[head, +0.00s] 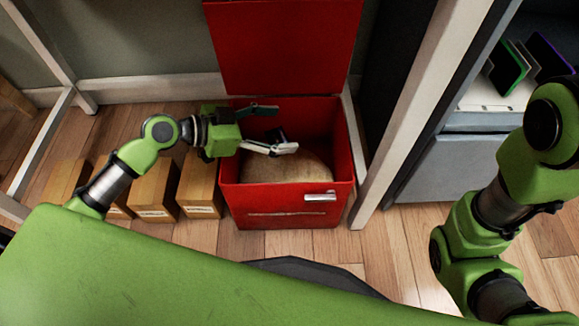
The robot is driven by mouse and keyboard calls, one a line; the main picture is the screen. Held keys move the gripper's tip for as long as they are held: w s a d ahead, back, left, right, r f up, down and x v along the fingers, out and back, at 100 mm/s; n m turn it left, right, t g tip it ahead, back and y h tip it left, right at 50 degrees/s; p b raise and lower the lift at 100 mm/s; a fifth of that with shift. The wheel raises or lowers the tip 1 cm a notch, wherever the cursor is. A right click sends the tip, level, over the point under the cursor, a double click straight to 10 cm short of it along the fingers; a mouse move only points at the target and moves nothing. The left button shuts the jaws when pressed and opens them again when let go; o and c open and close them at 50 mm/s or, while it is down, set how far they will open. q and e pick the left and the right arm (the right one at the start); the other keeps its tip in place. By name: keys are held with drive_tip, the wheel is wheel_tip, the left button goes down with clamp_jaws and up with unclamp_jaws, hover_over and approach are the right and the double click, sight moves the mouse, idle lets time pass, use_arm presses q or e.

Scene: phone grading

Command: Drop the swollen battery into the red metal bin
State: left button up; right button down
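The red metal bin (335,185) stands on the floor with its red lid (285,45) raised at the back. A tan, sand-like fill (290,170) shows inside it. My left gripper (284,130) reaches in from the left over the bin's opening, with its two fingers spread apart. A small dark piece (278,134) shows between the fingers, close to the lower one. I cannot tell whether it is the swollen battery or part of the finger. No other battery is visible. My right arm shows at the right, but its gripper is out of view.
A white post (408,110) rises close to the bin's right side. Beyond it is a grey cabinet (450,165) with green and purple panels in a rack above.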

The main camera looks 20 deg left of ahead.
idle(0.3)
use_arm(q)
drive_tip(key=shift+s+a, duration=0.15)
drive_tip(key=shift+a, duration=0.05)
drive_tip(key=v, duration=1.1)
drive_tip(key=shift+s+a+r, duration=0.15)
drive_tip(key=shift+s+a, duration=0.05)
